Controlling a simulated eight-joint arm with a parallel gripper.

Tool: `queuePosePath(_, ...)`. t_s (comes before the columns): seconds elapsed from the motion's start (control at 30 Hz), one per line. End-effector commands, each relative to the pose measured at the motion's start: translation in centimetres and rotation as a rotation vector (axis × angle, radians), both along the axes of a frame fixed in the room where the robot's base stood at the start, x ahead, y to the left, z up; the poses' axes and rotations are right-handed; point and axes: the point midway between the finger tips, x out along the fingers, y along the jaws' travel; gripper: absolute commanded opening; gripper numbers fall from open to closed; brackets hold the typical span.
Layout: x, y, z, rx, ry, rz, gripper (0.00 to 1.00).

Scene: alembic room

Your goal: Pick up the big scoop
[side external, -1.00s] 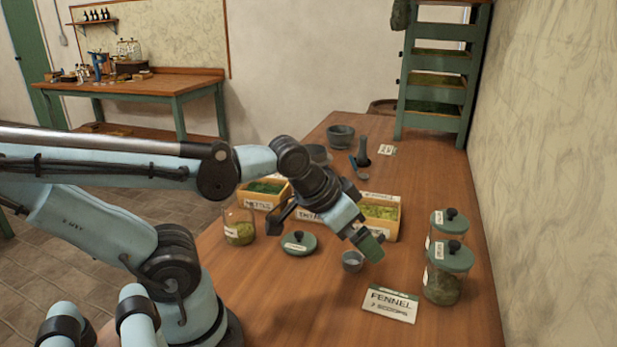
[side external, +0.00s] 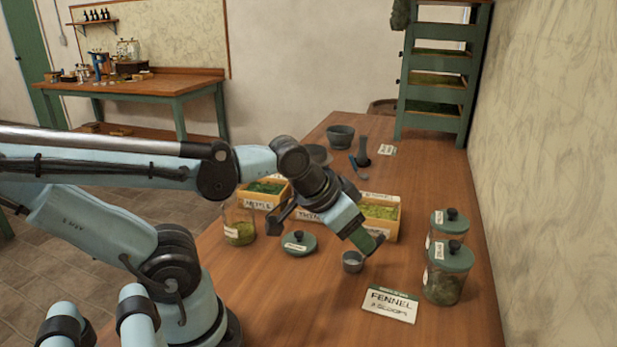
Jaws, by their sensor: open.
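A small grey metal cup (side external: 353,261), which looks like the bowl of a scoop, sits on the wooden table just below my fingertips. I cannot see a handle on it, as my gripper may hide one. My gripper (side external: 368,243) is open and angled down to the right, above and slightly right of the cup. No contact with it can be made out.
A lidded jar pair (side external: 447,272) stands at right, near the fennel card (side external: 390,303). Herb boxes (side external: 381,217) stand behind my gripper. A green lid (side external: 299,243) and an open jar (side external: 239,232) are at left. The front of the table is clear.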

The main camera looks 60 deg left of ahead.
Motion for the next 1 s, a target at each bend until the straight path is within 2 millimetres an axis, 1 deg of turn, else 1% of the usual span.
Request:
queuePosePath(0.17, 0.2, 0.1, 0.2, 0.012, 0.015, -0.012, 0.48)
queuePosePath(0.27, 0.9, 0.3, 0.7, 0.047, 0.061, -0.047, 0.48)
queuePosePath(0.5, 3.7, 1.5, 2.0, 0.177, 0.268, -0.218, 0.48)
queuePosePath(0.7, 6.2, 2.5, 2.1, 0.252, 0.442, -0.369, 0.48)
queuePosePath(0.83, 7.3, 3.0, 1.8, 0.276, 0.519, -0.441, 0.48)
queuePosePath(1.0, 7.9, 3.3, 1.5, 0.288, 0.567, -0.486, 0.48)
